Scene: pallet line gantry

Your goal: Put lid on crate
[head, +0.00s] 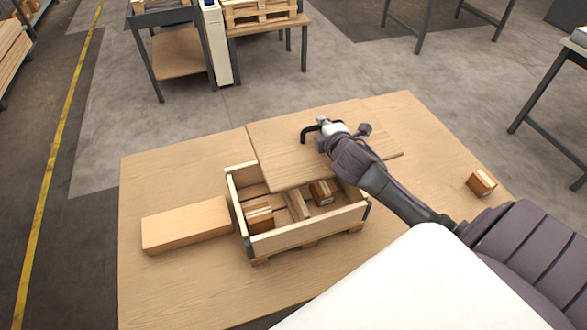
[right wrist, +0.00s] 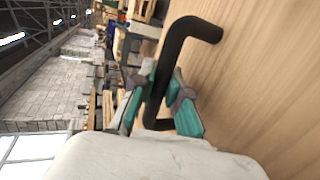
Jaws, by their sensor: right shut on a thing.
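The lid (head: 283,152) is a flat wooden panel with a black bar handle (right wrist: 183,45). My right gripper (head: 322,126) is shut on this handle; the right wrist view shows the teal-padded fingers (right wrist: 160,95) on either side of the black bar. The wooden crate (head: 312,232) stands on the table. The lid hangs over the crate's far part and reaches beyond it to the back and right, slightly tilted. I cannot tell if it touches the rim. The crate's near part is open, showing small boxes (head: 259,218) and a divider (head: 296,204). My left gripper is out of view.
A long wooden block (head: 186,226) lies left of the crate, close to its wall. A small brown box (head: 482,183) sits near the table's right edge. The table (head: 180,290) is clear at the front left. Other benches stand behind across a floor gap.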

